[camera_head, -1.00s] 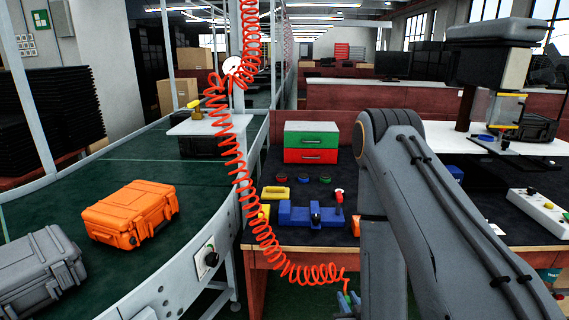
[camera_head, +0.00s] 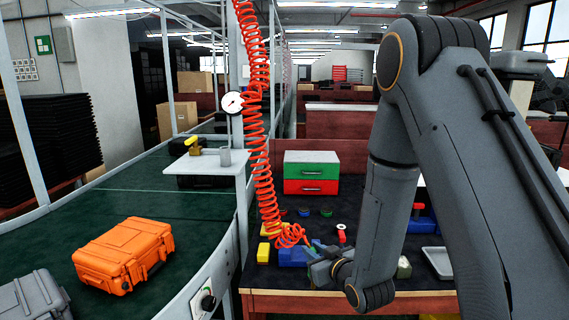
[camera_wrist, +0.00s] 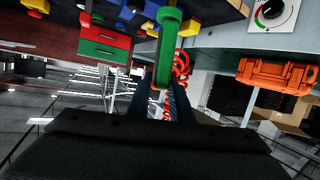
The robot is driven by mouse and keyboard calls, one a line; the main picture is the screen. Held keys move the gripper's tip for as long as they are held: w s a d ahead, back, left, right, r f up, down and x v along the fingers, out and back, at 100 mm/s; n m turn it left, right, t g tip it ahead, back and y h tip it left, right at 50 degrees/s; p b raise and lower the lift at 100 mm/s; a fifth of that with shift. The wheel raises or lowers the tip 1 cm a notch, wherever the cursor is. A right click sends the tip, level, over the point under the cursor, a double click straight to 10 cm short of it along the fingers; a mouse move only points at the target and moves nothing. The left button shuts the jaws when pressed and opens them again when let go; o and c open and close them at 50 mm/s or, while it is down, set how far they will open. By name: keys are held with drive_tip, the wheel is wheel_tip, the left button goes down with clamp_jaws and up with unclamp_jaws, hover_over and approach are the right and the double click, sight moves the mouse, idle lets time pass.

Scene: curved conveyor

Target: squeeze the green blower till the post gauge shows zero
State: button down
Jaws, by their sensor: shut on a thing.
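The green blower (camera_wrist: 165,45) shows in the wrist view as a long green bar with a rounded end. My gripper (camera_wrist: 163,96) is shut on it. In the head view my gripper (camera_head: 322,262) is low over the front of the workbench, beside the blue fixture, and its fingers and the blower are hard to make out. The red coiled hose (camera_head: 256,120) hangs from above and ends near my gripper. The round white post gauge (camera_head: 232,103) is on the post left of the hose; its needle is too small to read.
The blue fixture (camera_head: 292,257) and a yellow block (camera_head: 263,252) lie close to my gripper. A green-and-red drawer box (camera_head: 311,172) stands behind. The conveyor at left carries an orange case (camera_head: 124,254) and a grey case (camera_head: 36,298). A white shelf (camera_head: 205,167) juts over it.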

drive_tip(key=w+a+r+n+y, duration=0.1)
drive_tip(key=a+r, duration=0.3)
drive_tip(key=r, duration=0.7)
drive_tip(key=w+a+r+n+g+y+p, duration=0.1)
drive_tip(key=a+r+n+y, duration=0.2)
drive_tip(key=r, duration=0.8)
drive_tip(key=shift+w+a+r+n+y, duration=0.3)
drive_tip(key=shift+w+a+n+y, duration=0.1)
drive_tip(key=shift+a, duration=0.3)
idle(0.9)
drive_tip(key=c, duration=2.2)
unclamp_jaws()
